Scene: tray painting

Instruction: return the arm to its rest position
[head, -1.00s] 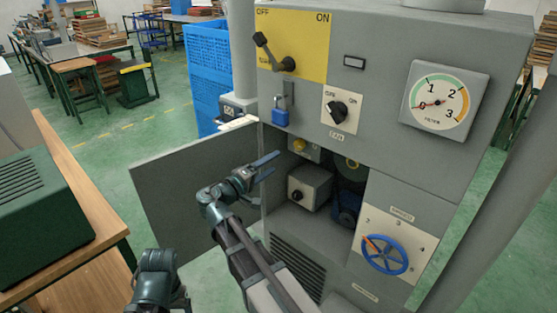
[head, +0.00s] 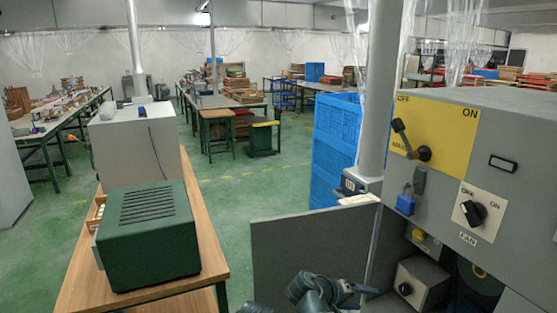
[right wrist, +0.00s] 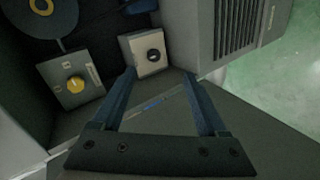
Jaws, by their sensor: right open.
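My right gripper (head: 372,290) is open and empty. It shows low in the head view, in front of the grey cabinet's (head: 440,190) open lower bay and near the open door's (head: 305,262) hinge edge. In the right wrist view its two blue-grey fingers (right wrist: 160,85) stand apart with nothing between them. Beyond them are a box with a black knob (right wrist: 152,55) and a yellow knob (right wrist: 76,84). Most of my right arm is cut off by the lower picture edge. My left gripper is not seen.
A green vented box (head: 150,240) stands on a wooden bench (head: 75,290) at left. Tall blue crates (head: 335,150) and a grey pole (head: 378,90) stand behind the door. Green floor (head: 235,215) is open between bench and door.

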